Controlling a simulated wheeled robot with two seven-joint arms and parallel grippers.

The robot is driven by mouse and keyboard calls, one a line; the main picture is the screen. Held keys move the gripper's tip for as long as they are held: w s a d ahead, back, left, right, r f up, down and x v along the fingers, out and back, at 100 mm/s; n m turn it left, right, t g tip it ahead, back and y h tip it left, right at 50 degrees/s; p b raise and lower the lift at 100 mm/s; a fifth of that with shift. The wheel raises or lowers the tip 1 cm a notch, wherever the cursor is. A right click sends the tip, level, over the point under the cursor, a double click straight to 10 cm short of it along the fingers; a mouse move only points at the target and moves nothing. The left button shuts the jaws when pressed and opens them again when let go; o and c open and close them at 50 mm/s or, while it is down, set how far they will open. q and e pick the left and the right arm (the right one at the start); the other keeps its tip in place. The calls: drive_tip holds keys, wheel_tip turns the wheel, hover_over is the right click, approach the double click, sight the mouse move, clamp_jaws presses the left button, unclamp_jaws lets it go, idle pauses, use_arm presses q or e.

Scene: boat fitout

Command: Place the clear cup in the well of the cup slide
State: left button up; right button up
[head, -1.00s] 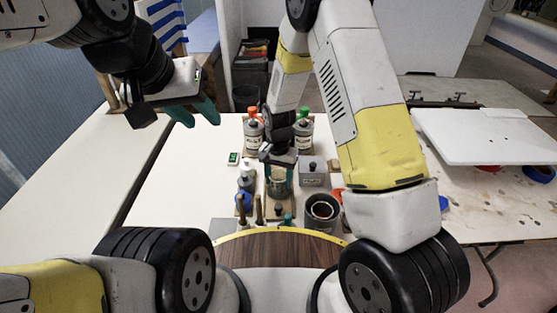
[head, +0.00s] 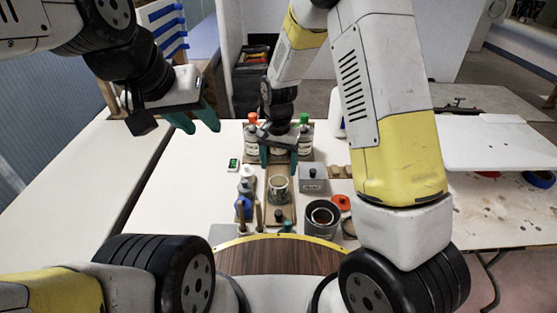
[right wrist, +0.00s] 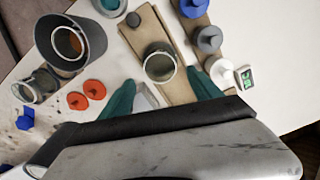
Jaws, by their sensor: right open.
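The clear cup (head: 279,187) stands upright on the wooden cup slide (head: 286,216) at the middle of the table. The right wrist view shows the cup (right wrist: 160,67) from above, on the slide board (right wrist: 184,88). I cannot tell how deep its base sits in the well. My right gripper (head: 279,172) is open and empty, just behind and above the cup. Its teal fingers are apart from each other, and the cup is beyond their tips in the right wrist view. My left gripper (head: 205,130) is raised at the left, its fingers apart and empty.
A grey canister (head: 321,216) and a grey box (head: 313,178) stand right of the slide. Bottles (head: 252,135) stand behind, and small bottles (head: 245,188) at its left. Red lids (right wrist: 85,94) lie near the canister. The table's left side is clear.

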drive_tip(key=s+d+r+t+y, duration=0.1)
drive_tip(key=s+d+r, duration=0.15)
drive_tip(key=r, duration=0.85)
drive_tip(key=s+d+r+n+t, duration=0.2)
drive_tip(key=s+d+r, duration=0.4)
drive_tip(key=s+r, duration=0.2)
drive_tip(key=s+d+r+n+t+y, duration=0.1)
drive_tip(key=s+d+r+n+t, duration=0.1)
drive_tip(key=s+d+r, duration=0.3)
drive_tip(key=s+r+t, duration=0.1)
drive_tip(key=s+r, duration=0.2)
drive_tip(key=s, duration=0.1)
drive_tip(key=shift+d, duration=0.35)
